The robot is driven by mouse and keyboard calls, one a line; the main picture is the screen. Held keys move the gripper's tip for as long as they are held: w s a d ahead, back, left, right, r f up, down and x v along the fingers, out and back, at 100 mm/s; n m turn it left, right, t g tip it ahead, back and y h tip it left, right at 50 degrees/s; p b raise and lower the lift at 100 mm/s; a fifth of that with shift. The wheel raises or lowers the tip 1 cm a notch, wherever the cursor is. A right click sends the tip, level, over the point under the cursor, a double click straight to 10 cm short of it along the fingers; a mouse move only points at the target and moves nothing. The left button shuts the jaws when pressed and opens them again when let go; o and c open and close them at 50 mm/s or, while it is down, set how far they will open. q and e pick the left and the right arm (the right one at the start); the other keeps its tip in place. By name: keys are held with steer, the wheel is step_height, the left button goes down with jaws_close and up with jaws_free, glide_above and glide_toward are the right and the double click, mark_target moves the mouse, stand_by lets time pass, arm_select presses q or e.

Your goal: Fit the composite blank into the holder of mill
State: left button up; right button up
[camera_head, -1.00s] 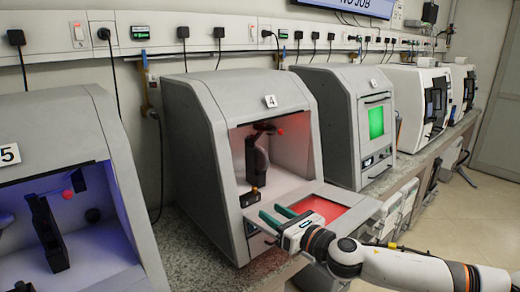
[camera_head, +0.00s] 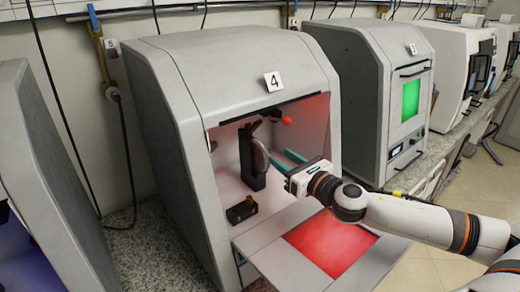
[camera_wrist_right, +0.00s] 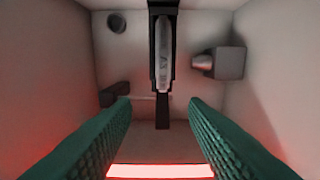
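Mill 4 (camera_head: 250,58) stands open, its chamber lit red. Inside, a black upright holder (camera_head: 248,170) carries a disc-shaped blank (camera_head: 260,156). In the right wrist view the blank (camera_wrist_right: 163,55) stands edge-on in the black holder (camera_wrist_right: 162,112), with marking that looks like "A3" on its rim. My right gripper (camera_head: 283,162) is at the chamber opening, facing the holder. Its two green fingers are apart with nothing between them, and they show on both sides in the right wrist view (camera_wrist_right: 160,110). My left gripper is out of view.
The mill's lowered door (camera_head: 262,232) with a red panel lies below my right arm. A small dark block (camera_head: 241,210) sits on the chamber floor. A red ball-shaped knob (camera_head: 287,121) is above right of the holder. A closed mill with a green window (camera_head: 411,99) stands to the right.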

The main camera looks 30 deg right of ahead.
mark_target(258, 141)
steer(key=w, duration=0.1)
steer(key=w+p, duration=0.1)
steer(key=w, duration=0.1)
steer(key=w+a+p, duration=0.1)
steer(key=w, duration=0.1)
steer(key=shift+w+a+r, duration=0.1)
steer(key=shift+w+r, duration=0.15)
steer(key=shift+r, duration=0.05)
steer(key=w+p, duration=0.2)
steer(key=w, duration=0.2)
steer(key=shift+w+p, duration=0.35)
steer(key=shift+w+f, duration=0.1)
steer(key=shift+w, duration=0.25)
jaws_close()
